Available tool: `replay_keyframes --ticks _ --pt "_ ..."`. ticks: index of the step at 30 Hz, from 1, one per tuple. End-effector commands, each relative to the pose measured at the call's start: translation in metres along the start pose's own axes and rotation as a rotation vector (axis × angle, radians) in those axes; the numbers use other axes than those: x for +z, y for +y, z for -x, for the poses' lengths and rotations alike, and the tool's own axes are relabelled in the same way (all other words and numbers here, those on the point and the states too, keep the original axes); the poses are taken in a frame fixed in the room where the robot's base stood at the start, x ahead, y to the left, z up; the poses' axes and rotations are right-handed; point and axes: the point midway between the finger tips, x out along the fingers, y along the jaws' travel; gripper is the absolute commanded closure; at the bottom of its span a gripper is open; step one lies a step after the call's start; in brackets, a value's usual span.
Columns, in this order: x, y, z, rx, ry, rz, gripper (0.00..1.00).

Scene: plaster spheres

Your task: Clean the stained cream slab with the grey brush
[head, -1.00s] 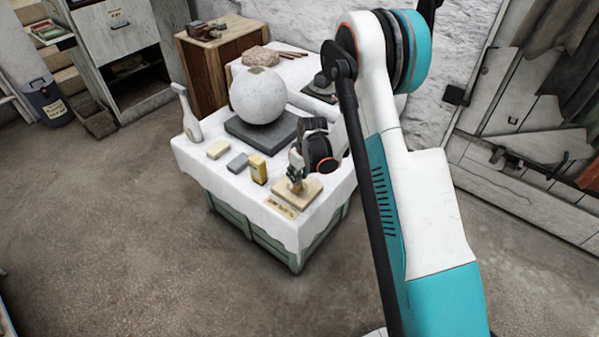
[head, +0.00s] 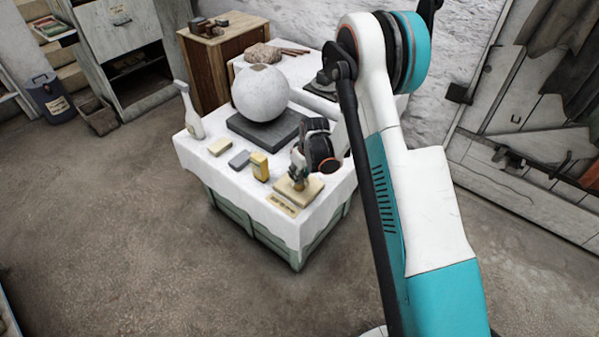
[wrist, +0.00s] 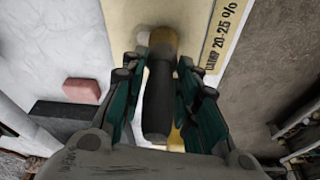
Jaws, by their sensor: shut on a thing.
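The cream slab (head: 313,190) lies flat near the front right corner of the white-covered table. It also fills the upper middle of the wrist view (wrist: 195,25). My gripper (head: 299,172) is over the slab, pointing down. It is shut on the brush, whose dark grey handle (wrist: 157,105) runs between the fingers in the wrist view. The brush's tan-brown end (wrist: 163,40) is at or just above the slab; contact is hard to tell. The bristles and part of the slab's top are hidden, and stains cannot be made out clearly.
A yellow block (head: 259,167), a grey block (head: 239,160) and a pale block (head: 220,147) lie left of the slab. A white bottle (head: 190,112) stands beyond. A plaster sphere (head: 260,93) rests on a dark plinth (head: 262,131). A label (head: 283,205) lies at the front edge.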

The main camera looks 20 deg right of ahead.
Motion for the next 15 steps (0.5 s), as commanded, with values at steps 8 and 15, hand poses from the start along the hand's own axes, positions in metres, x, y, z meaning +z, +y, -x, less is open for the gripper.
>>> replay_keyframes --ticks 8,15 --pt "0.004 0.001 0.001 0.000 0.000 -0.001 0.96" --pt "0.012 0.002 0.003 0.000 0.000 0.000 0.96"
